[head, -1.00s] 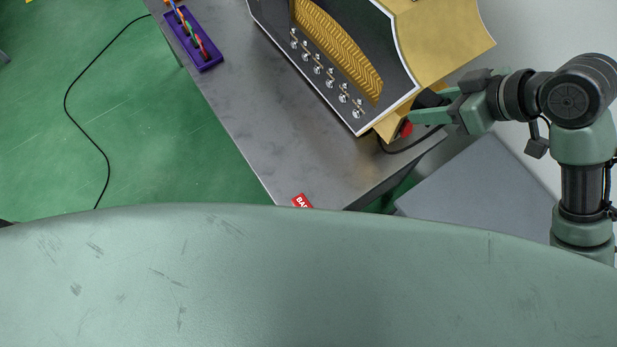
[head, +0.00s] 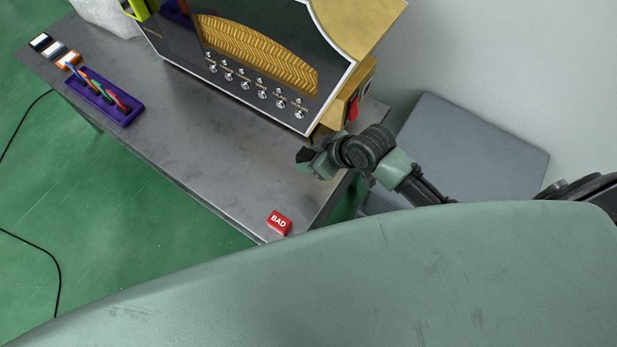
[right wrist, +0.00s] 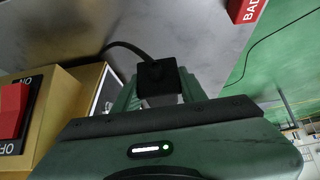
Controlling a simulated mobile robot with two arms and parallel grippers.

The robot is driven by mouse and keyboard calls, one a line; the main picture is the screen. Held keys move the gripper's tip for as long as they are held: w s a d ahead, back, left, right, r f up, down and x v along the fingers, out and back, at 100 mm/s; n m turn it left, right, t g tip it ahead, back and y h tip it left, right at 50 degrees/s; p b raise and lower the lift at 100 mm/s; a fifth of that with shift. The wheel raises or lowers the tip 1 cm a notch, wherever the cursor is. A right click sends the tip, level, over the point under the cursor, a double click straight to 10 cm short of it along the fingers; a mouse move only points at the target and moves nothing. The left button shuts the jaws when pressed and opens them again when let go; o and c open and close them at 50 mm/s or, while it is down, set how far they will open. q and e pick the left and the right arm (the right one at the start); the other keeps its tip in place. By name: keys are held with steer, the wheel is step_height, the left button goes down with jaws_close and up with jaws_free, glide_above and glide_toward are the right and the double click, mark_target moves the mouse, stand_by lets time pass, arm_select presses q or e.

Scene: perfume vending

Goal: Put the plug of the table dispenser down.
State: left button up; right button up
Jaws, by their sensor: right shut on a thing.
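The table dispenser (head: 180,45), a dark panel with a gold patterned window and a row of silver nozzles, stands on the grey metal table (head: 200,140). My right gripper (head: 310,160) is in front of the dispenser's right end, over the table's right part. It is shut on the black plug (right wrist: 158,78), whose dark end also shows in the head view (head: 305,155). In the right wrist view a black cord (right wrist: 122,46) runs from the plug back towards the dispenser. Whether the plug touches the table is unclear. My left gripper is out of view.
A red BAD block (head: 279,222) lies near the table's front right edge. A red switch (head: 352,109) is on the dispenser's side. A purple rack (head: 127,116) with coloured sticks stands at left. The table between rack and BAD block is clear.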

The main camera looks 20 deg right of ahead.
step_height(320, 180, down, 7)
steer(key=shift+f, duration=0.15)
steer(key=shift+f+b, duration=0.45)
steer(key=shift+f, duration=1.4)
